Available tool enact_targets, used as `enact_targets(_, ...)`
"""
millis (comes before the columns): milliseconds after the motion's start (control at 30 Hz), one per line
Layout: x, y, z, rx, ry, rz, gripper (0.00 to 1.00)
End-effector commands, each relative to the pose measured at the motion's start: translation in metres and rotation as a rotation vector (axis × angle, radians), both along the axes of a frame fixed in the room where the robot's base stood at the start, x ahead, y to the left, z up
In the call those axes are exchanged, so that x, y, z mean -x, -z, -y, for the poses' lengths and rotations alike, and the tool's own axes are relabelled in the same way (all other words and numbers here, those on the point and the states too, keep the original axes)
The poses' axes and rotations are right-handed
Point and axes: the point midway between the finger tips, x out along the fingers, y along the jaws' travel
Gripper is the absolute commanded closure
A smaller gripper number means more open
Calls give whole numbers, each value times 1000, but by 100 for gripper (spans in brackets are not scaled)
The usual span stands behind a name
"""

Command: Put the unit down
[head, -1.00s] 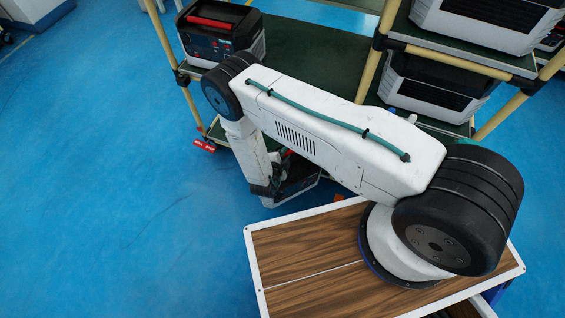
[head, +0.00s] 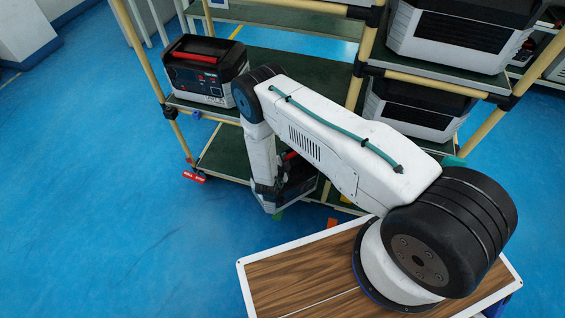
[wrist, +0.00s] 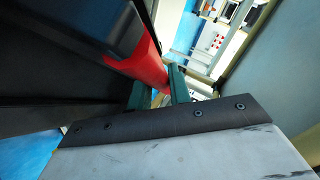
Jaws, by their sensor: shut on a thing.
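The unit (head: 298,187) is a dark box with pale lower edges and a red handle, partly hidden behind my arm in the head view. My gripper (wrist: 160,92) is shut on its red handle (wrist: 147,65) in the wrist view, with green fingers at either side. The unit's dark body (wrist: 65,55) fills the upper left there. In the head view the unit overlaps the rack's green lower shelf (head: 222,150). I cannot tell whether it touches the shelf or hangs above it.
A similar unit (head: 203,78) with a red handle stands at the left of the upper shelf (head: 300,80). More units (head: 455,38) stand on the right rack. A yellow post (head: 140,50) borders the shelf. My wood-topped base is in front. Blue floor (head: 80,180) is clear at left.

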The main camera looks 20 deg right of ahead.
Motion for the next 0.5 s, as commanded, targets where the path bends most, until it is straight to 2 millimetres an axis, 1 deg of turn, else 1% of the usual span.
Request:
enact_targets(33, -6, -3, 2, 1, 2, 9, 100)
enact_targets(67, -8, -3, 4, 1, 2, 9, 100)
enact_targets(333, -6, 20, 3, 1, -1, 6, 100)
enact_targets(500, -6, 30, 3, 1, -1, 6, 100)
